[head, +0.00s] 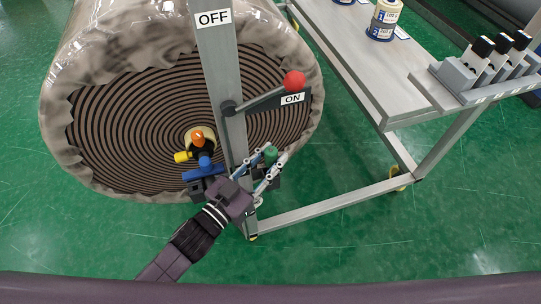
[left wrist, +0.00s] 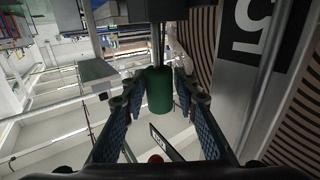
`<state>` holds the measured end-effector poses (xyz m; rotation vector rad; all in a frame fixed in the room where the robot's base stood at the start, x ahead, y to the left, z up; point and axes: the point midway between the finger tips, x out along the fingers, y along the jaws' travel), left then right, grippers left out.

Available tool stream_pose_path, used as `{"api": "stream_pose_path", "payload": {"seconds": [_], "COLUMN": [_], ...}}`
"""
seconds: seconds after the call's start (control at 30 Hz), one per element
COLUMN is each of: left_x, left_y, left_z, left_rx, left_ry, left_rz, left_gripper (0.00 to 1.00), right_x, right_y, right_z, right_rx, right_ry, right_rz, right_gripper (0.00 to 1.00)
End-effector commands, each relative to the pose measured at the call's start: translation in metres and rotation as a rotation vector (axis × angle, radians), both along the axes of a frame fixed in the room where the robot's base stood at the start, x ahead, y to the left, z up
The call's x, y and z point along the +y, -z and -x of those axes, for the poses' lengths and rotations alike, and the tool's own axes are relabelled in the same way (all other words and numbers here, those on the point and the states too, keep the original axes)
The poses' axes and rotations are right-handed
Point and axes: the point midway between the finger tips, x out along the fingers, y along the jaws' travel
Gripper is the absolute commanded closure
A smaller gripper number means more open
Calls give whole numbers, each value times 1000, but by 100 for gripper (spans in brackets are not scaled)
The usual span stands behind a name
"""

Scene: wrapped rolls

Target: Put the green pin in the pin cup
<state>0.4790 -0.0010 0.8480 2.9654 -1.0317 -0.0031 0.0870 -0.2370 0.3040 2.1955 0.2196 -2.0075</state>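The green pin (head: 271,154) shows as a short green cylinder beside the lower part of the grey post. My left gripper (head: 268,160) reaches up to it with its two fingers spread on either side. In the left wrist view the green pin (left wrist: 160,92) stands between and beyond the fingertips, with a visible gap on each side. The left gripper is open. A dark holder-like part shows behind the fingers, partly hidden; I cannot tell whether it is the pin cup. My right gripper is not in view.
The grey post (head: 219,75) carries a lever with a red knob (head: 294,82) near the ON label, just above my gripper. A large wrapped roll (head: 95,125) stands behind. A grey table (head: 365,60) at right holds a rack (head: 485,75). Green floor is free below.

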Motion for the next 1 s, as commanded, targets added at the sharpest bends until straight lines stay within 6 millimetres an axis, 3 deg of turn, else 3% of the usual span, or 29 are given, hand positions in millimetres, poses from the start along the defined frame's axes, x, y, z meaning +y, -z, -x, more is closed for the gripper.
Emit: {"api": "stream_pose_path", "payload": {"seconds": [0.47, 1.0], "left_x": [3, 59], "left_y": [-3, -2], "left_z": [3, 75], "left_rx": [0, 2], "left_ry": [0, 1], "left_rz": [-1, -2], "left_gripper": [61, 61], "right_x": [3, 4], "right_y": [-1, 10], "right_z": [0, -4], "right_rx": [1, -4], "right_ry": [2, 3], "right_rz": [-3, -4], "right_gripper": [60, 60]}}
